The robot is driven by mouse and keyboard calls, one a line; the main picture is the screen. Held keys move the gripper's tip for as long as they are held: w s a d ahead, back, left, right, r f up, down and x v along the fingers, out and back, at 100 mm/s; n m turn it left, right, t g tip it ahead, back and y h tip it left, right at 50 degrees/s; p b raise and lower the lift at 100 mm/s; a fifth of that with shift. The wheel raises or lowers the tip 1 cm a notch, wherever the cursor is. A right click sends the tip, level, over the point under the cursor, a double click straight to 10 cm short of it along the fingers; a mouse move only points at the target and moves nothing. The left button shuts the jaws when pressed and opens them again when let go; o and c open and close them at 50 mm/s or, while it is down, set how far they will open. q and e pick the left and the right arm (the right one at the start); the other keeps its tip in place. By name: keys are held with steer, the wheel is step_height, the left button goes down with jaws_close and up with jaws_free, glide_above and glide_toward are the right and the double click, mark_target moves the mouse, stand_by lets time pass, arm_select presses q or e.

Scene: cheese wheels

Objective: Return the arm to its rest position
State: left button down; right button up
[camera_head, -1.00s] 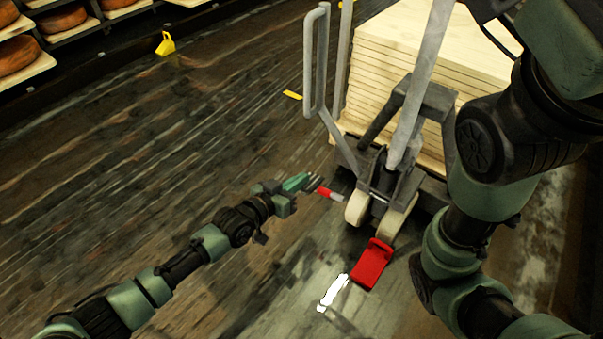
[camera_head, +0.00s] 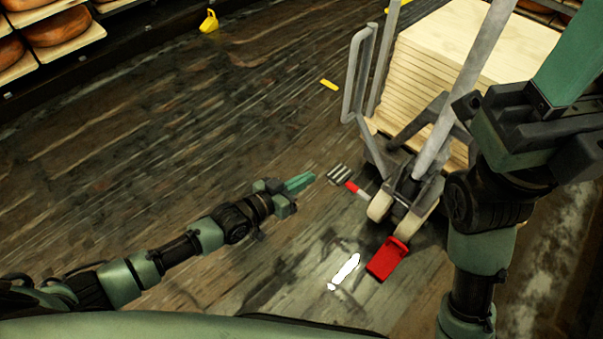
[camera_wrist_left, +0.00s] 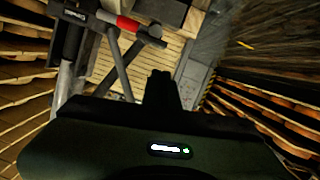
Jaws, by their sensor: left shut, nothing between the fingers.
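My left arm crosses the head view from the lower left. Its gripper (camera_head: 300,183) is shut and empty, with its green fingers pointing right, in view just left of a red-and-grey tool with a striped head (camera_head: 340,175). Whether they touch cannot be told. My right arm rises along the right side. Its end (camera_head: 570,65) runs close to the camera at the upper right, and its jaw state is unclear. In the left wrist view the dark gripper body fills the bottom, with a dark finger piece (camera_wrist_left: 161,90) sticking up.
A pallet jack (camera_head: 425,180) with stacked pale boards (camera_head: 455,60) stands right of the left gripper. A red block (camera_head: 388,258) and white patch (camera_head: 343,271) are on the floor (camera_head: 150,130). The left floor is open.

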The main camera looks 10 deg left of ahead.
arm_select(q)
steer(key=shift+s+a+r, duration=0.15)
steer(key=shift+s+a, duration=0.15)
steer(key=shift+s, duration=0.1)
